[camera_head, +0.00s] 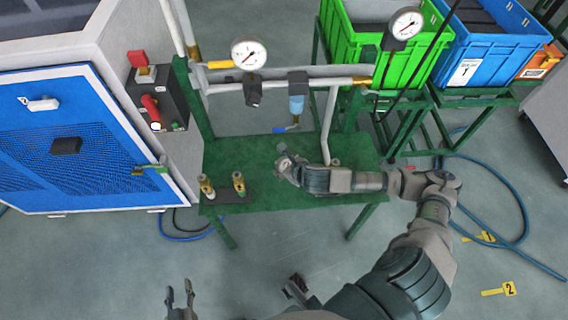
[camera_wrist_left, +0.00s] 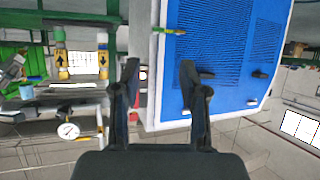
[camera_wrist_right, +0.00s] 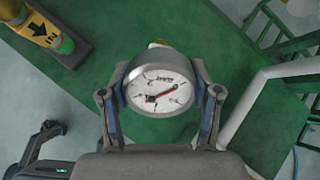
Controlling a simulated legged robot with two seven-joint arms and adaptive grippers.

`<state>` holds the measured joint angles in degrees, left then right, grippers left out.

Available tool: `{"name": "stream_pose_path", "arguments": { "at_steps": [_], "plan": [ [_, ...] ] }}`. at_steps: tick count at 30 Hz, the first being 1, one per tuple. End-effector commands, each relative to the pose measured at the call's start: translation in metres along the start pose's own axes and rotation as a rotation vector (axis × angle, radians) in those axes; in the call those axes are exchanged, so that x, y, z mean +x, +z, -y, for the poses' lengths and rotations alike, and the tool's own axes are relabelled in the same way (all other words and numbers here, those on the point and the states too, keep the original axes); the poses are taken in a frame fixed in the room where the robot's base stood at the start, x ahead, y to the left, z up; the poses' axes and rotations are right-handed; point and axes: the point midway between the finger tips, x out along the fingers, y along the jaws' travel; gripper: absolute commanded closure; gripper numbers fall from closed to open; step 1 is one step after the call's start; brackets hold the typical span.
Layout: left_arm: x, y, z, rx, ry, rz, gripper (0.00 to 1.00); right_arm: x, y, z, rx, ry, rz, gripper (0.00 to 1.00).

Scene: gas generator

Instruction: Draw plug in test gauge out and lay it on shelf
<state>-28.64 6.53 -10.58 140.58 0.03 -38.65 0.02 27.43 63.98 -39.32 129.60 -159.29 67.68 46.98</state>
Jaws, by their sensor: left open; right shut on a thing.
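A round test gauge (camera_wrist_right: 160,95) with a white dial and red needle sits between the fingers of my right gripper (camera_wrist_right: 160,108), which is shut on its sides. In the head view, my right gripper (camera_head: 285,166) holds it over the green shelf (camera_head: 230,155). I cannot make out a separate plug; the gauge's far side is hidden. My left gripper (camera_head: 179,294) is open and empty in front of the shelf, well away from the gauge. Its open fingers show in the left wrist view (camera_wrist_left: 160,85).
Two brass fittings (camera_head: 206,187) (camera_head: 239,184) stand at the shelf's front left. A pipe frame with a gauge (camera_head: 249,54) and a blue filter (camera_head: 297,95) rises behind. A blue-doored cabinet (camera_head: 85,140) is at left, crates (camera_head: 375,65) at back right. The shelf's middle is mostly clear.

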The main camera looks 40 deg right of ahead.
Motion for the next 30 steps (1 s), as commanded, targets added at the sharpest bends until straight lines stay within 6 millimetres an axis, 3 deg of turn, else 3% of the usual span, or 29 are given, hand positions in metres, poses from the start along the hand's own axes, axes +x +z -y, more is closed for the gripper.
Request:
{"name": "stream_pose_path", "arguments": {
  "at_steps": [14,30],
  "plan": [
    [0.005,-0.050,-0.009,-0.011,0.023,-0.339,0.57,0.018,-0.018,-0.005,0.000,0.001,-0.001,1.00],
    [-0.019,-0.100,-0.017,-0.036,0.046,-0.758,0.57,0.038,-0.037,-0.011,-0.001,0.001,-0.002,1.00]
  ]
}}
